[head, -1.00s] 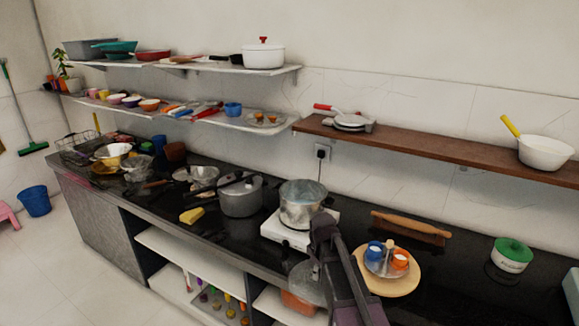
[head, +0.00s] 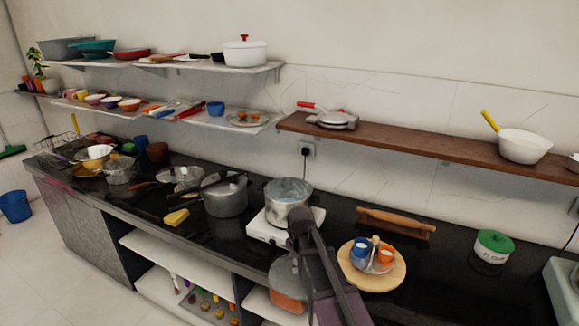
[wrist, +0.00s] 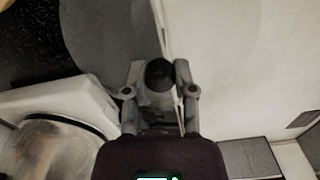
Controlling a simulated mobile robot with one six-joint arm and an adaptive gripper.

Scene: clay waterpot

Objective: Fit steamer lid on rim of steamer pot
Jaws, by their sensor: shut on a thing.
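The steamer pot (head: 288,203) is a silver, open-topped pot on a white stove (head: 272,232), in the middle of the head view. The steamer lid (head: 283,270) is a grey disc that shows beside my arm, below the stove and in front of the counter edge. My arm partly covers it. In the wrist view my gripper (wrist: 160,78) is shut on the lid's dark knob, and the grey lid (wrist: 110,45) reaches up and left beyond the fingers. The lid is apart from the pot. My fingers are hidden in the head view.
A round board (head: 393,276) with small blue and orange cups stands to the right of my arm. A rolling pin (head: 397,222) lies behind it. A grey pot (head: 226,196) stands left of the stove. An open shelf (head: 190,262) lies below the counter.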

